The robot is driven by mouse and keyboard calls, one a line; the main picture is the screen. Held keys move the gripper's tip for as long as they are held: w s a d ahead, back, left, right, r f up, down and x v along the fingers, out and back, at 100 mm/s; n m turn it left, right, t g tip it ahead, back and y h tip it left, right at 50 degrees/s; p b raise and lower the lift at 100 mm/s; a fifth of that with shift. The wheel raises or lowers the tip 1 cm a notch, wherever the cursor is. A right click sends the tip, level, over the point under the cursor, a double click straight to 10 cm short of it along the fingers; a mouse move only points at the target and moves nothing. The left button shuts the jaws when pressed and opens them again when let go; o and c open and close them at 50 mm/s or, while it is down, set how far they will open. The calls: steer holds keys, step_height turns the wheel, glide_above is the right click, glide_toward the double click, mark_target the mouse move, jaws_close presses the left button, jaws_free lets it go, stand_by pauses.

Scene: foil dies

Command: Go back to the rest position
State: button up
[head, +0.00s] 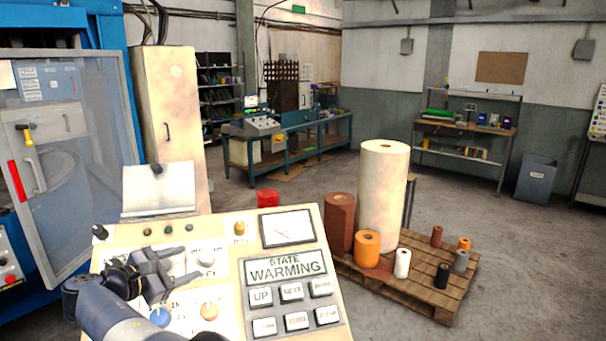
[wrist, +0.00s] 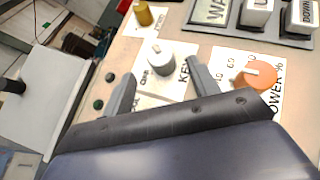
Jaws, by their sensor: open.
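My gripper (head: 188,264) is over the left part of the cream control panel (head: 226,310). Its fingers are apart and hold nothing; they also show in the wrist view (wrist: 161,72). A silver knob (wrist: 160,58) appears between and just beyond the fingertips, and it shows in the head view (head: 206,256) just right of them. I cannot tell how far the tips stand off it. An orange knob (wrist: 255,76) is right of the fingers in the wrist view. My arm hides the panel's lower left.
A blue knob (head: 160,317) and a red button (head: 268,198) are on or by the panel. A blue machine with a clear door (head: 66,150) stands left. A pallet (head: 440,304) with several rolls stands right. The floor (head: 530,270) beyond it is open.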

mark_target(207, 258)
steer(key=p+x, duration=0.1)
steer(key=x, duration=0.7)
steer(key=shift+f, duration=0.2)
steer(key=shift+s+r+n+t+y+b, duration=0.1)
steer(key=shift+s+n+t+y+b, duration=0.1)
steer(key=shift+n+t+y+b, duration=0.5)
steer(key=shift+w+n+t+b, duration=0.1)
steer(key=shift+n+t+b, duration=0.3)
steer(key=shift+n+b, duration=0.4)
steer(key=n+t+y+b, duration=0.2)
steer(key=n+y, duration=0.2)
steer(key=shift+n+b, duration=0.35)
steer(key=shift+n, duration=0.05)
steer(key=n+y+b, duration=0.1)
steer(key=n+y, duration=0.1)
steer(key=n+t+y, duration=0.1)
steer(key=n+y, duration=0.1)
steer(key=n, duration=0.1)
steer(key=shift+a+r+y+b, duration=0.1)
steer(key=shift+r+y+b, duration=0.05)
steer(key=shift+y+b, duration=0.2)
steer(key=shift+n+g+y+b, duration=0.6)
steer(key=shift+n+y+b, duration=0.7)
steer(key=shift+n+y, duration=1.15)
steer(key=shift+n, duration=0.25)
steer(key=shift+b+v, duration=0.85)
steer(key=shift+v, duration=2.25)
steer(key=shift+a+r, duration=0.1)
steer(key=shift+r, duration=0.05)
